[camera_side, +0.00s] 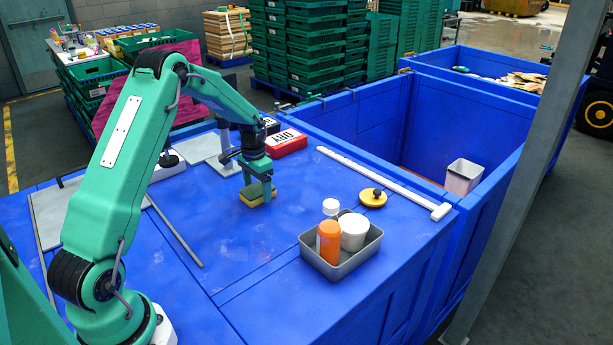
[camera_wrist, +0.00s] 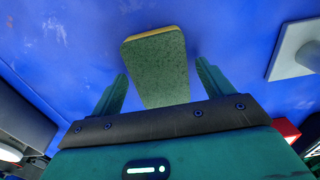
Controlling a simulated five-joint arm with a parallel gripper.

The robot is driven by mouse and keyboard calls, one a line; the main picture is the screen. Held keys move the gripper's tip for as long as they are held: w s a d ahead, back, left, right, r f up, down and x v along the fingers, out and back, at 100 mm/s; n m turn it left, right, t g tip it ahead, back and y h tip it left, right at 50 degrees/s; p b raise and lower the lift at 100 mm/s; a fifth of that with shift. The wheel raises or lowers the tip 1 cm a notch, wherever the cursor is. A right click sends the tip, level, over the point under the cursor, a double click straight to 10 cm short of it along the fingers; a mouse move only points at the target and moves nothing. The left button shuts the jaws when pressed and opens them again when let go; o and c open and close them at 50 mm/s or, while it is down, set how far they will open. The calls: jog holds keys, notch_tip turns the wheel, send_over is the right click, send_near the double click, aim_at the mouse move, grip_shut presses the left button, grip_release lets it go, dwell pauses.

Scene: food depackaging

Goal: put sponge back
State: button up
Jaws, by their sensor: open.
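The sponge (camera_side: 252,199), yellow with a green face, is on the blue work surface below my gripper (camera_side: 258,187). In the wrist view, the sponge (camera_wrist: 155,55) shows its green face with a yellow edge along the top. Its near end reaches between my two open fingers (camera_wrist: 162,72), with blue surface visible on both sides, so the fingers look apart from it. The side view does not show clearly whether the sponge touches the surface. A grey tray (camera_side: 345,273) at the right front holds an orange bottle (camera_side: 329,243) and white containers (camera_side: 354,232).
A red box marked DRY (camera_side: 287,143) and a black box (camera_side: 270,126) stand behind my gripper. A round yellow pad with a dark knob (camera_side: 373,198) and a long white bar (camera_side: 375,178) lie right. A thin rod (camera_side: 174,233) lies left. Middle surface is clear.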

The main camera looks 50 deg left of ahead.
aim_at(257, 189)
notch_tip(257, 189, up, 12)
jog(key=shift+f, duration=0.2)
dwell(0.4)
dwell(0.5)
jog(key=s+d+r+t, duration=0.3)
jog(key=s+d+r, duration=0.6)
jog(key=d+r, duration=0.45)
jog(key=s+d+f+t, duration=0.1)
jog(key=s+d+t, duration=0.1)
jog(key=s+d, duration=0.8)
jog(key=shift+s+d+f+t, duration=0.2)
jog(key=shift+s+f+t, duration=0.1)
jog(key=shift+s, duration=2.2)
